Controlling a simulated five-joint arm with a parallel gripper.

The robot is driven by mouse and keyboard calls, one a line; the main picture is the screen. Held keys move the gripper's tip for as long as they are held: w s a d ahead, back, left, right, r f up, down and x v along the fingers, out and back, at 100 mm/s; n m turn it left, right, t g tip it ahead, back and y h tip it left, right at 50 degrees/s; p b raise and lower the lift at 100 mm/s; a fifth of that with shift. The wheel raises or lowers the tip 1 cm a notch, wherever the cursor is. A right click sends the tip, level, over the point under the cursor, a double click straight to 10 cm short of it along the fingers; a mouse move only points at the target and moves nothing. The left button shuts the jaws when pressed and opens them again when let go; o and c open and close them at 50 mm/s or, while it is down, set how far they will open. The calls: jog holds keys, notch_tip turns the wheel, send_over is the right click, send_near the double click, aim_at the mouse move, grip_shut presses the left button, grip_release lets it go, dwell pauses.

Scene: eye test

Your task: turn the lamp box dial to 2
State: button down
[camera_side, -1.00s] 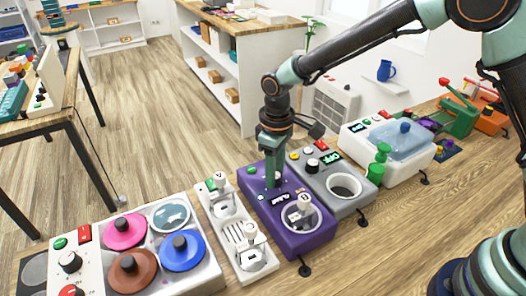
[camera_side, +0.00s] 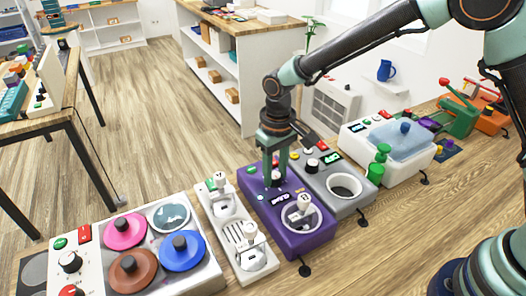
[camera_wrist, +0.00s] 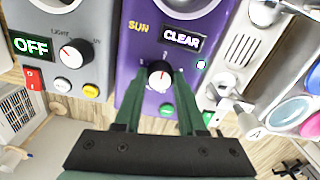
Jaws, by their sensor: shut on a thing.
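A purple box (camera_side: 303,240) stands in the row on the table, with a lit display reading CLEAR (camera_wrist: 182,38) and the word SUN beside it. Its dial (camera_wrist: 159,73) has a pale top with a red mark; small figures around it are too blurred to read surely. My gripper (camera_side: 273,181) points down at this box, and in the wrist view its two green fingers (camera_wrist: 157,84) are closed on the dial's sides. A grey box (camera_side: 350,203) beside it has its own dial (camera_wrist: 76,53) labelled LIGHT and a display reading OFF (camera_wrist: 31,46). Neither box is plainly labelled as the lamp box.
A green button (camera_wrist: 166,109) sits close to the held dial. A white double-lever unit (camera_side: 262,262) stands left of the purple box, and a hob panel (camera_side: 205,280) with coloured discs farther left. A white tub unit (camera_side: 425,160) is at right. Bare wood shows in front.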

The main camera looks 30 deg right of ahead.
aim_at(277, 175)
jog(key=shift+w+d, duration=0.15)
jog(key=shift+w, duration=0.05)
jog(key=c, duration=0.5)
grip_release()
jog(key=shift+s, duration=0.1)
notch_tip(277, 175, up, 12)
jog(key=shift+r, duration=0.1)
jog(key=shift+s, duration=0.1)
